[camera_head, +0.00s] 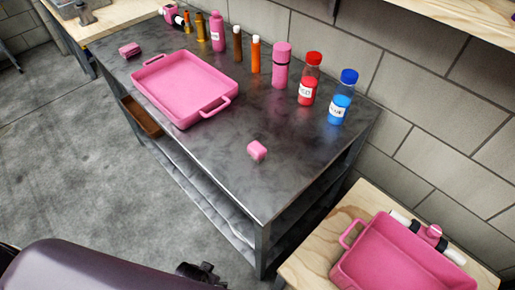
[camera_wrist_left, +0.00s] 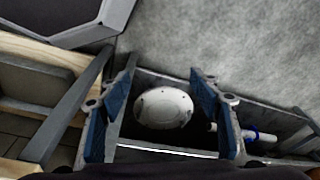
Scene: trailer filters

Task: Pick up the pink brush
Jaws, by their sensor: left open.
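Two small pink blocks lie on the dark metal workbench (camera_head: 190,140) in the head view. One pink block (camera_head: 257,150) is near the front right corner, and the other pink block (camera_head: 130,49) is at the far left. I cannot tell which, if either, is the pink brush; no bristles show. My left gripper (camera_wrist_left: 163,80) is open in the left wrist view, its blue-padded fingers apart with nothing held. A dark part at the bottom of the head view, off the bench's front edge, seems to be this gripper. My right gripper is not in view.
A pink tray (camera_head: 185,85) lies on the bench, with bottles along the back, including a red bottle (camera_head: 309,80) and a blue bottle (camera_head: 342,97). A pink bin (camera_head: 395,255) is on the wooden table at right. A white oval thing (camera_wrist_left: 163,107) lies beyond my fingers.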

